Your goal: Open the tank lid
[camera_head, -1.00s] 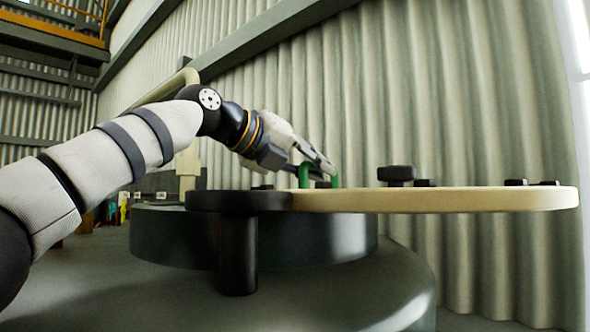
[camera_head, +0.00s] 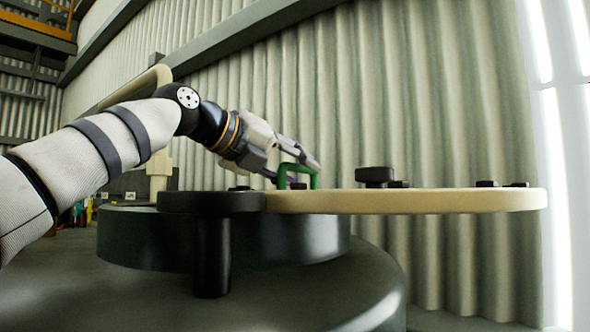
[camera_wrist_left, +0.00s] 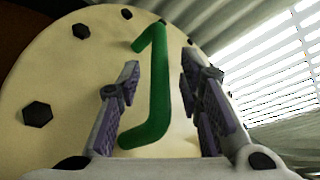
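The tank lid (camera_head: 420,201) is a pale beige disc with dark bolts. In the head view it lies flat, swung out to the right past the round dark tank neck (camera_head: 150,240), beside a black pivot post (camera_head: 212,255). A green handle (camera_head: 284,178) stands on the lid; it also shows in the left wrist view (camera_wrist_left: 157,85). My left gripper (camera_head: 297,170) is at the handle. In the left wrist view its fingers (camera_wrist_left: 163,105) are apart on either side of the handle, with gaps visible on both sides. My right gripper is not in view.
The grey tank top (camera_head: 330,295) spreads below the neck. A corrugated wall (camera_head: 440,100) stands behind, with a bright window strip (camera_head: 560,200) at the right. A pale bent tube (camera_head: 140,85) rises behind my left arm.

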